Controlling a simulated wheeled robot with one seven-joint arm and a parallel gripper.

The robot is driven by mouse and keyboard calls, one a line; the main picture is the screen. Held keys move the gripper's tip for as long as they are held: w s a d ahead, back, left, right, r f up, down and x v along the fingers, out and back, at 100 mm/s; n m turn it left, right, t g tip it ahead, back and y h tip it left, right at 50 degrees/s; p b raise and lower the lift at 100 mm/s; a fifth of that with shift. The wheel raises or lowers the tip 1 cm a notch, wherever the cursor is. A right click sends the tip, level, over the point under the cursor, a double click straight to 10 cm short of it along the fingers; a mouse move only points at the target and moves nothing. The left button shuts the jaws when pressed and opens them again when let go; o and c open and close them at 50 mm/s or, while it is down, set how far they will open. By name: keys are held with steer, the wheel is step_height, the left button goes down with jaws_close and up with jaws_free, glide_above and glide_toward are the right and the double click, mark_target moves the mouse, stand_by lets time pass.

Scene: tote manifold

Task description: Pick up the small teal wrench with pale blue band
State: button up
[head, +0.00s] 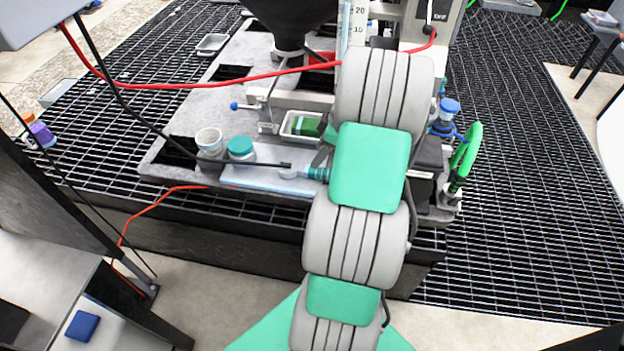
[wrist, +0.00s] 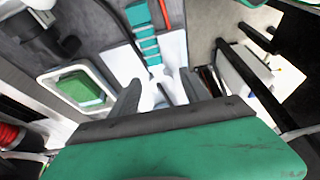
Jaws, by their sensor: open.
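The small wrench lies on a pale cloth or sheet on the grey platform. In the wrist view its teal handle (wrist: 146,38) has paler bands and runs up the picture, just beyond my gripper. In the head view its grey end and part of the teal handle (head: 317,173) show, and my arm hides the rest. My gripper (wrist: 160,90) is open, its dark fingers apart and pointing toward the pale sheet. Nothing is visibly held. The gripper is hidden behind my arm in the head view. I cannot tell the finger height above the sheet.
A white tray with a green block (head: 307,126) stands close by; it also shows in the wrist view (wrist: 82,88). A white jar (head: 209,141) and a teal-lidded jar (head: 241,148) are left. A green handwheel (head: 466,152) is right. The pale sheet (head: 262,180) has bare room.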

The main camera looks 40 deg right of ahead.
mark_target(312, 172)
steer(key=x, duration=0.2)
steer(key=d+x, duration=0.1)
steer(key=x, duration=0.5)
steer(key=shift+d+f, duration=0.25)
steer(key=shift+f, duration=0.1)
steer(key=shift+s, duration=0.1)
steer(key=shift+c, duration=0.3)
jaws_close()
